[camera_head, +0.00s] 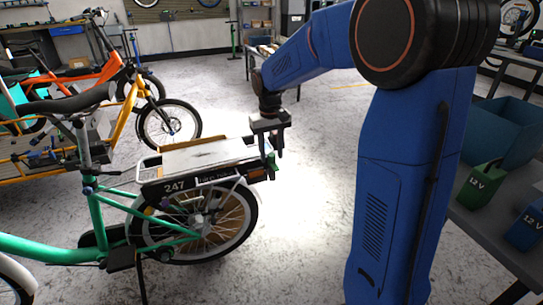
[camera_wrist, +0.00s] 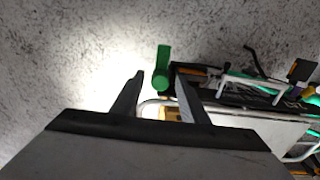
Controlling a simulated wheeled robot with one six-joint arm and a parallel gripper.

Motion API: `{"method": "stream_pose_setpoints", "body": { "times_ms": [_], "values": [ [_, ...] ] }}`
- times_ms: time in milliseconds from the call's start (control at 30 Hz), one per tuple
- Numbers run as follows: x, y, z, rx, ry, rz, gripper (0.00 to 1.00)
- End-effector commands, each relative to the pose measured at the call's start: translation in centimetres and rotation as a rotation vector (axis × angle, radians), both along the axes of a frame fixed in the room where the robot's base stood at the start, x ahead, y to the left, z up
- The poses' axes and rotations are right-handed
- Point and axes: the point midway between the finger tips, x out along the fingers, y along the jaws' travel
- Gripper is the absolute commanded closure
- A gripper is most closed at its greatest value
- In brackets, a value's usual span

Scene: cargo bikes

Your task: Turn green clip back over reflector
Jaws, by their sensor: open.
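The green clip (camera_head: 271,162) is at the rear end of the green cargo bike's rack (camera_head: 208,156). In the wrist view the green clip (camera_wrist: 163,62) sticks out past the rack's end, with a wider head on a narrower stem. My gripper (camera_head: 274,154) is over the rack's rear end. In the wrist view my gripper (camera_wrist: 159,79) is open, its fingertips apart, with the clip just beyond and between them. I cannot tell if either finger touches it. A dark reddish part below the rack end may be the reflector (camera_head: 257,174); it is small and unclear.
An orange bike (camera_head: 110,70) and a yellow-framed bike (camera_head: 125,115) stand behind at the left. A grey bench (camera_head: 500,235) at the right holds a green 12 V box (camera_head: 480,186) and a blue one (camera_head: 526,228). The floor behind the rack is clear.

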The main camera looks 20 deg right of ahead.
Motion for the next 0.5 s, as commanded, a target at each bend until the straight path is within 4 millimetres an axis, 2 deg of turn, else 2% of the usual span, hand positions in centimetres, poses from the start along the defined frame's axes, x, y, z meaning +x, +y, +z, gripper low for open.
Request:
{"method": "stream_pose_setpoints", "body": {
  "times_ms": [200, 467, 500],
  "values": [
    [0.01, -0.04, -1.21, 0.000, 0.000, 0.000, 0.60],
    [0.00, -0.04, -1.29, 0.000, 0.000, 0.000, 0.60],
    [0.00, -0.04, -1.29, 0.000, 0.000, 0.000, 0.67]
  ]
}}
